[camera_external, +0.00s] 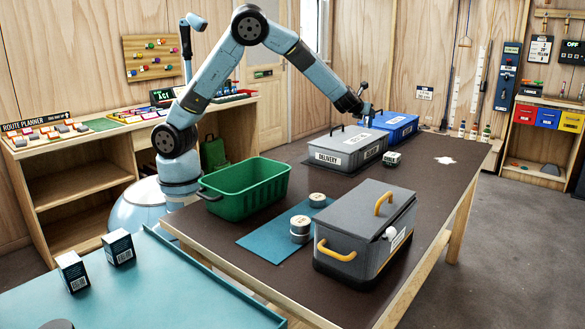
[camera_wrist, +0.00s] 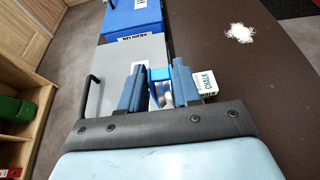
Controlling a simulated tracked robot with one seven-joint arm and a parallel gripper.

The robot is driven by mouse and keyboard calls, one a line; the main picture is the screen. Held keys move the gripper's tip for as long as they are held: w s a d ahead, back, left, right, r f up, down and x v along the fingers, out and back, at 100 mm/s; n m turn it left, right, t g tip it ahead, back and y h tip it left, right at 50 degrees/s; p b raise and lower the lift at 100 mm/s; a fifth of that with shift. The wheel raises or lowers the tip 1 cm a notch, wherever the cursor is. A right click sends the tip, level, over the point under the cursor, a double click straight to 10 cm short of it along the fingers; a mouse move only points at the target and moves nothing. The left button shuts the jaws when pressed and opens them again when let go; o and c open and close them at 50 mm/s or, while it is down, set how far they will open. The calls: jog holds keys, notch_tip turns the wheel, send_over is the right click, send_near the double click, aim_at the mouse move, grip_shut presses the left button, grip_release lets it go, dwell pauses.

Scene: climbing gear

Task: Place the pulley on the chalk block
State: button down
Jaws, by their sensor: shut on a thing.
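My gripper (camera_wrist: 158,84) is shut on the pulley (camera_wrist: 159,74), a blue piece with pale rounded parts between the two fingers. In the external view my gripper (camera_external: 365,113) is above the far part of the table, over the lidded boxes; the pulley is too small there to make out clearly. The chalk block (camera_wrist: 206,80), white with green CHALK lettering, shows just right of the right finger in the wrist view, partly hidden by it. In the external view the chalk block (camera_external: 392,159) sits on the dark table beside the grey box. The pulley is apart from it.
A grey lidded DELIVERY box (camera_external: 335,158) and a blue lidded box (camera_external: 400,122) stand near the chalk block. A green bin (camera_external: 250,180) and a dark cooler with yellow handles (camera_external: 345,235) are nearer. A white powder patch (camera_external: 445,160) lies right. The table's right side is mostly clear.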

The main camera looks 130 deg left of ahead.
jog(key=w+a+f, duration=0.3)
jog(key=f, duration=0.1)
jog(key=w+a+f, duration=0.3)
jog(key=f, duration=0.1)
jog(key=w+a+f, duration=0.3)
jog(key=f, duration=0.1)
jog(key=shift+w+a+f, duration=0.15)
jog(key=shift+f, duration=0.2)
jog(key=c, duration=0.8)
grip_release()
